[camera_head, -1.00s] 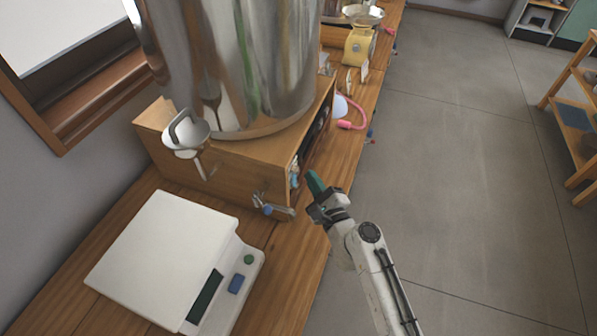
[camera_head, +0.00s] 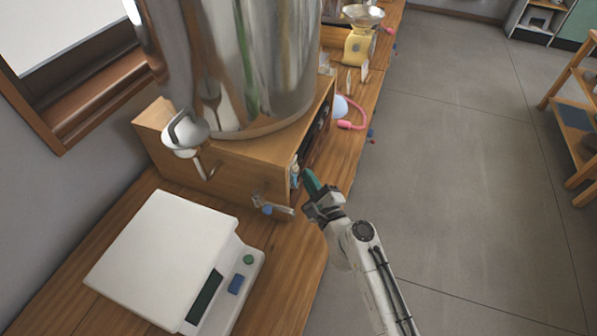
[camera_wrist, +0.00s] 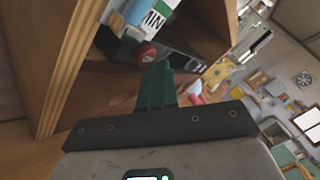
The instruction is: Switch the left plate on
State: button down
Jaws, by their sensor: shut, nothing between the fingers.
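My gripper (camera_head: 311,180) is shut and empty, its green fingers pointing at the open side of the wooden box (camera_head: 235,170). In the wrist view the fingertips (camera_wrist: 157,72) are just below a red knob (camera_wrist: 148,53); I cannot tell if they touch it. The knob is on the front of a dark, flat unit (camera_wrist: 180,62) inside the box, perhaps a plate. Most of this unit is hidden, and I cannot read whether it is on. In the head view the knob is not clear.
A large steel vessel (camera_head: 235,60) stands on the box. A white and green labelled thing (camera_wrist: 150,18) is inside near the knob. The box's wooden side edge (camera_wrist: 72,70) is close left of the fingers.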

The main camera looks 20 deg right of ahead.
jog(key=shift+w+a, duration=0.15)
jog(key=shift+a, duration=0.05)
dwell(0.5)
jog(key=shift+d, duration=0.1)
jog(key=shift+s+d, duration=0.5)
jog(key=s+d, duration=0.1)
jog(key=d, duration=0.1)
jog(key=s+d, duration=0.2)
dwell(0.6)
dwell(2.0)
